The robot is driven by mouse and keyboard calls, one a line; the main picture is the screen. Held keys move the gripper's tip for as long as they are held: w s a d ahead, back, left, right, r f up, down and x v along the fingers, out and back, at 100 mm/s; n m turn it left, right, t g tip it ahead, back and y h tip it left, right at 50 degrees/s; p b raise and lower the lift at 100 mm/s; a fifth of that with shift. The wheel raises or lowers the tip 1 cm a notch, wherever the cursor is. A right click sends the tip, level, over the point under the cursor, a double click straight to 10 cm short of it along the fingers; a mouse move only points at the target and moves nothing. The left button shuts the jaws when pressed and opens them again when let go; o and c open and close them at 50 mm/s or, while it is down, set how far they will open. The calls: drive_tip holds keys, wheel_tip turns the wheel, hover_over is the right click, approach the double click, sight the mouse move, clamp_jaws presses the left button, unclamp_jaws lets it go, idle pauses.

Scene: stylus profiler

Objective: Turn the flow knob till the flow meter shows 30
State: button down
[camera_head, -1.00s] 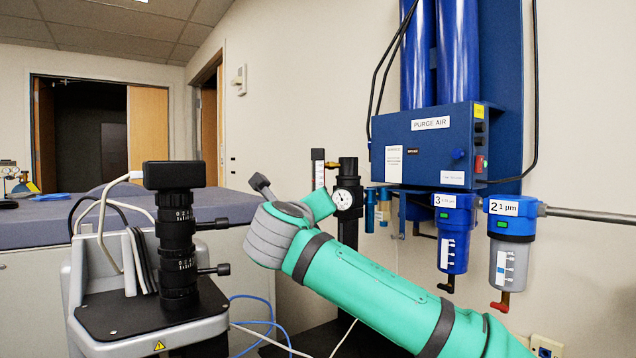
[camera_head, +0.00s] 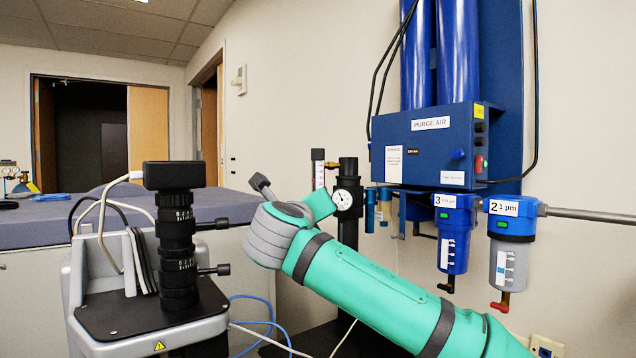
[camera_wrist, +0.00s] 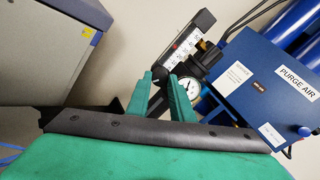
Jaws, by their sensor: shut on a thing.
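The flow meter (camera_wrist: 188,46) is an upright tube with a white scale, tilted in the wrist view; it also shows in the head view (camera_head: 318,170), behind my arm. Its reading is too small to make out. The flow knob (camera_wrist: 160,75) is a small dark piece at the foot of the meter, mostly hidden by my fingers. My gripper (camera_wrist: 160,88) has its two green fingers on either side of the knob and is shut on it.
A round white pressure gauge (camera_head: 343,199) on a black regulator sits close to the right of my fingers. The blue purge air box (camera_head: 428,145) and filters (camera_head: 455,225) hang right. A black microscope-like column (camera_head: 177,240) stands left of my arm.

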drive_tip(key=shift+r, duration=0.15)
drive_tip(key=n, duration=0.5)
drive_tip(key=shift+n, duration=0.4)
idle(0.7)
drive_tip(key=c, duration=1.6)
unclamp_jaws()
drive_tip(key=shift+o, duration=0.2)
drive_tip(key=shift+s, duration=0.15)
drive_tip(key=s+a, duration=0.1)
drive_tip(key=s, duration=0.6)
drive_tip(key=shift+s+a, duration=0.3)
drive_tip(key=shift+s, duration=0.05)
